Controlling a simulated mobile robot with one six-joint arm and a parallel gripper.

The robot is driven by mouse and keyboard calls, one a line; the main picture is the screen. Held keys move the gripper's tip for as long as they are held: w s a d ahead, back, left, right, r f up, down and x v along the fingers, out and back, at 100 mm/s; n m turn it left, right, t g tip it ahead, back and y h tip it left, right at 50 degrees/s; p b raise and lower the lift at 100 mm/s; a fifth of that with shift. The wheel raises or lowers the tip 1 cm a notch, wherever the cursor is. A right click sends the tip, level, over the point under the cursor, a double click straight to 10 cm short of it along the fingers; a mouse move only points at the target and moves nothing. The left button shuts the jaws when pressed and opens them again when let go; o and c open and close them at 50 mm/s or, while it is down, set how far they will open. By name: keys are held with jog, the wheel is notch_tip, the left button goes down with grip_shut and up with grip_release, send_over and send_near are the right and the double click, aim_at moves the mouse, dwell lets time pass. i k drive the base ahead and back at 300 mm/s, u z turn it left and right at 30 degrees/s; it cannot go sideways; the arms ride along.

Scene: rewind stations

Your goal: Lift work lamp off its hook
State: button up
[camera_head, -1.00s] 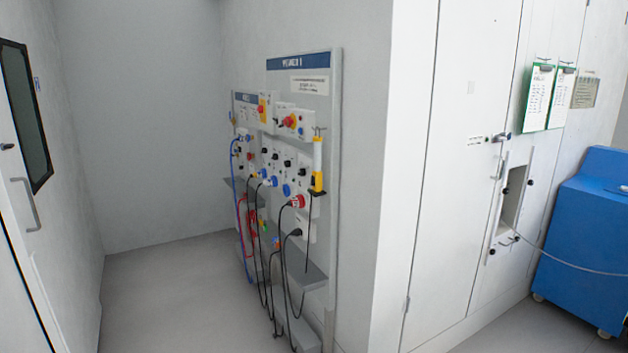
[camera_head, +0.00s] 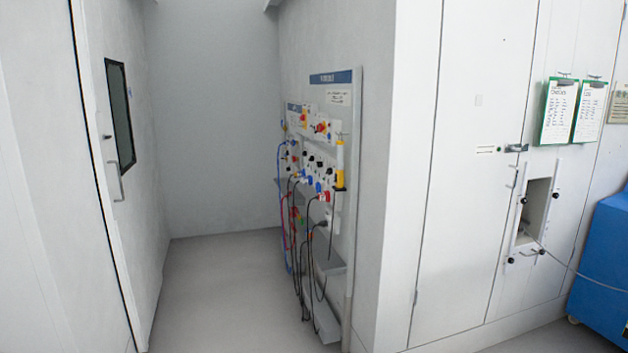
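A slim yellow and white lamp-like stick (camera_head: 340,163), which looks like the work lamp, hangs upright at the right edge of the station panel (camera_head: 351,110). A small hook shows at its top, and a dark piece is at its lower end. A dark cable hangs near it. It is small in view, so the exact hold on the hook cannot be told. My gripper is not in view.
The panel carries switches, plugs and hanging cables (camera_head: 300,250) on the recess's right wall. A door with a handle (camera_head: 116,182) is at left. The grey floor (camera_head: 215,285) between is clear. A white wall corner (camera_head: 405,180) stands right of the panel; a blue cabinet (camera_head: 603,255) is at far right.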

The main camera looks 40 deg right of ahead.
aim_at(339, 187)
jog(key=k, duration=0.4)
jog(key=u, duration=0.35)
jog(key=i, duration=2.3)
jog(key=z, duration=1.05)
jog(key=i, duration=0.9)
jog(key=z, duration=0.55)
